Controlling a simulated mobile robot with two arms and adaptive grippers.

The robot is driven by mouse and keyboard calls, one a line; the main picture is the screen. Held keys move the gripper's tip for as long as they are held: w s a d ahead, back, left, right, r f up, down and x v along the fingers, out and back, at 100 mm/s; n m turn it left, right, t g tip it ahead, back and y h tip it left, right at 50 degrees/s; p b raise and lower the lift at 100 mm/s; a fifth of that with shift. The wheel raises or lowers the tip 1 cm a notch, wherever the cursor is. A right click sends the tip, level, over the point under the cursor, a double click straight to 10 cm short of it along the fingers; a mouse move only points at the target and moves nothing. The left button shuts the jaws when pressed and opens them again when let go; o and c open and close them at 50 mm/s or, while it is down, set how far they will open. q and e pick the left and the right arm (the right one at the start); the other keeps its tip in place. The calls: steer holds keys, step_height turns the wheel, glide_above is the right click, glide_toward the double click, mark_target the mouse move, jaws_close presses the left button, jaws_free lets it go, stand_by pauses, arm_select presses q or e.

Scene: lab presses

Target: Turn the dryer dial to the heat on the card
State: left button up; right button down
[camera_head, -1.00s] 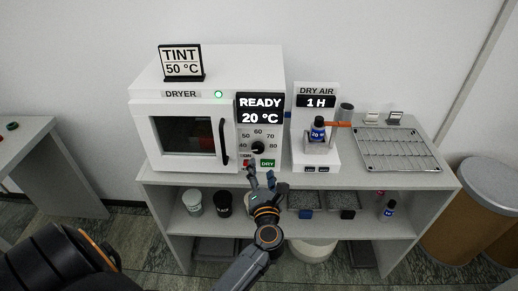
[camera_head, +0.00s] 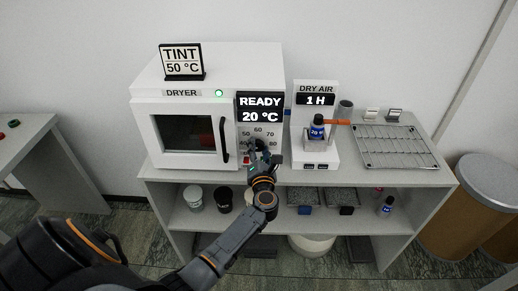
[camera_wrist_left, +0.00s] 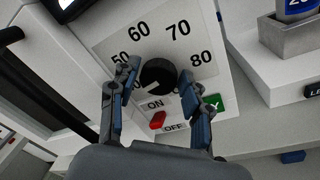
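The white dryer (camera_head: 170,105) stands on the bench, its door shut and its display (camera_head: 260,108) reading READY 20 °C. The card (camera_head: 181,62) on top reads TINT 50 °C. The black dial (camera_wrist_left: 158,77) shows in the left wrist view, ringed by numbers from 50 to 80; its pale pointer mark faces lower left. My left gripper (camera_wrist_left: 160,88) is open, one finger on each side of the dial; I cannot tell if they touch it. In the head view my left gripper (camera_head: 262,154) covers most of the dial. My right gripper is not in view.
Below the dial are a red ON/OFF switch (camera_wrist_left: 157,121) and a green button (camera_wrist_left: 214,102). The DRY AIR stand (camera_head: 315,150) with a blue bottle (camera_head: 317,129) is close on the right. A wire rack (camera_head: 395,147) lies farther right.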

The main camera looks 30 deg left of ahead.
arm_select(q)
steer(key=c, duration=0.6)
steer(key=shift+c, duration=0.2)
steer(key=shift+m, duration=0.3)
steer(key=m+p, duration=0.1)
steer(key=m, duration=0.3)
steer(key=shift+p, duration=0.3)
steer(key=m+t+p, duration=0.1)
steer(key=m, duration=0.4)
steer(key=shift+f, duration=0.15)
steer(key=shift+m, duration=0.4)
